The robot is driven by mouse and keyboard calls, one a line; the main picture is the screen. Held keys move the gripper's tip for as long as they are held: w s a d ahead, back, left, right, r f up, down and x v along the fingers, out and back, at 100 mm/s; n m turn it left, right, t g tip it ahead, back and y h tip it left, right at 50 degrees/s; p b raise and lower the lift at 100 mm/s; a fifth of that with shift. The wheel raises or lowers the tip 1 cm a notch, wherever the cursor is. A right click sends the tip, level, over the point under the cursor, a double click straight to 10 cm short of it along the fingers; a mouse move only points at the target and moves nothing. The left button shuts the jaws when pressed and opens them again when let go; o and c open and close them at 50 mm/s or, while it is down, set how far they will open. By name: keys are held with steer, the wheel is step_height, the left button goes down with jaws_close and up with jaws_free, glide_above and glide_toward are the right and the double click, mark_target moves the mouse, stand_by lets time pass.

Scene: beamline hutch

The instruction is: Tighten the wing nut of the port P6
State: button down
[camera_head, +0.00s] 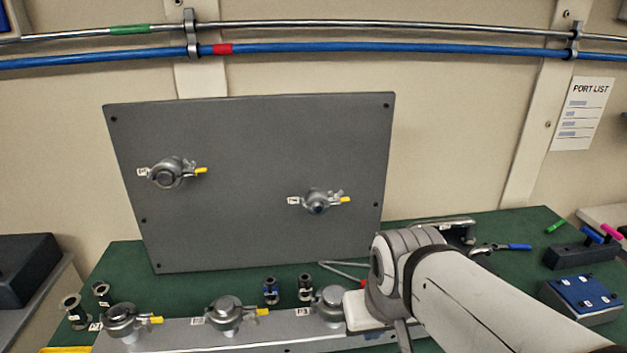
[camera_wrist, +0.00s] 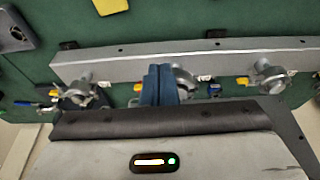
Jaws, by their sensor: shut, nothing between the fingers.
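No label can be read as P6, so I cannot tell which port it is. In the head view, a grey panel carries a left clamped port (camera_head: 167,173) and a right clamped port (camera_head: 318,201), each with a yellow-tipped part. The front rail (camera_head: 275,330) carries a left port (camera_head: 120,318), a middle port (camera_head: 226,312) and a right port (camera_head: 331,303) partly hidden by my arm. In the wrist view, my gripper (camera_wrist: 159,72) is shut and empty, its blue fingers in front of a rail port (camera_wrist: 185,80) and partly hiding it. Contact cannot be told.
The upright grey panel (camera_head: 250,130) stands behind the rail on the green table (camera_head: 420,215). Small fittings (camera_head: 270,290) lie between them. A blue block (camera_head: 580,298) and a dark holder with coloured handles (camera_head: 580,253) are at right. A port list (camera_head: 582,112) hangs on the wall.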

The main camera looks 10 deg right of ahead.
steer(key=shift+s+r, duration=0.1)
steer(key=w+r, duration=0.7)
steer(key=w, duration=0.4)
steer(key=t, duration=0.1)
glide_toward(336, 193)
steer(key=s+r, duration=0.2)
steer(key=s, duration=0.4)
steer(key=shift+n, duration=0.3)
steer(key=p+x, duration=0.1)
steer(key=x, duration=0.2)
steer(key=w+p+x, duration=0.1)
steer(key=x, duration=0.3)
steer(key=w+r+p+x, duration=0.1)
steer(key=x, duration=0.2)
steer(key=shift+w+a+f, duration=0.25)
steer(key=shift+a+f, duration=0.15)
steer(key=shift+w+p, duration=0.4)
steer(key=shift+w, duration=0.2)
steer(key=shift+a+f, duration=0.1)
